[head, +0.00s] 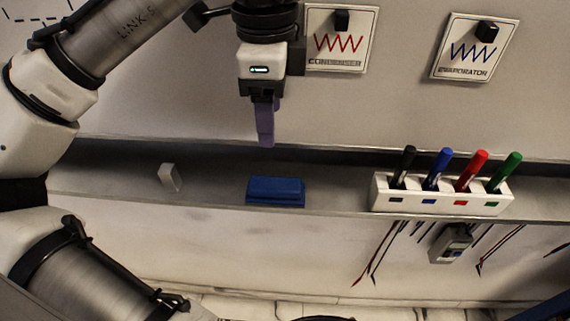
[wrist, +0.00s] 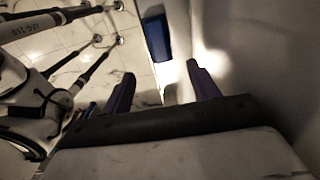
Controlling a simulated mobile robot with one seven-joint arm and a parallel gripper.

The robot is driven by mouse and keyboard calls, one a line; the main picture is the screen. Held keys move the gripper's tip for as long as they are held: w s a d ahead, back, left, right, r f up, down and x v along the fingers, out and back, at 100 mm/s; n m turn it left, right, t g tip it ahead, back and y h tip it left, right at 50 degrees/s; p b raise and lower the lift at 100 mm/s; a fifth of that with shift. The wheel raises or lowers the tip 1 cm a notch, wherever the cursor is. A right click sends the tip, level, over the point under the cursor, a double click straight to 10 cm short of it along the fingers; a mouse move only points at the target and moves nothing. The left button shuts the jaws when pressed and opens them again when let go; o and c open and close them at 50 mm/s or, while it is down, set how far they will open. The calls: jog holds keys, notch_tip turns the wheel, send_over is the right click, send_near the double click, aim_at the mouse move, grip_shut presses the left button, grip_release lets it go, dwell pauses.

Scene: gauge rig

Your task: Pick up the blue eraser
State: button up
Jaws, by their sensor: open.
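The blue eraser (head: 275,191) lies flat on the grey ledge (head: 335,190) below the whiteboard, near the middle of the head view. It also shows in the wrist view (wrist: 157,38), beyond and between my fingertips. My gripper (head: 265,140) points down, above the eraser and slightly to its left in the head view, with a clear gap between them. In the wrist view its two purple fingers (wrist: 161,75) stand apart with nothing between them. The head view shows the fingers nearly edge-on.
A small white block (head: 169,177) stands on the ledge to the left. A white marker holder (head: 441,194) with black, blue, red and green markers stands to the right. Labelled panels, CONDENSER (head: 341,40) and EVAPORATOR (head: 475,46), are on the board. A grey meter (head: 451,243) and leads hang below.

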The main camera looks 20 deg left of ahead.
jog(key=b, duration=0.3)
send_over(275, 183)
jog(key=f, duration=0.8)
jog(key=shift+a, duration=0.25)
jog(key=f+b, duration=0.6)
jog(key=shift+d, duration=0.25)
jog(key=shift+r, duration=0.1)
jog(key=c, duration=1.1)
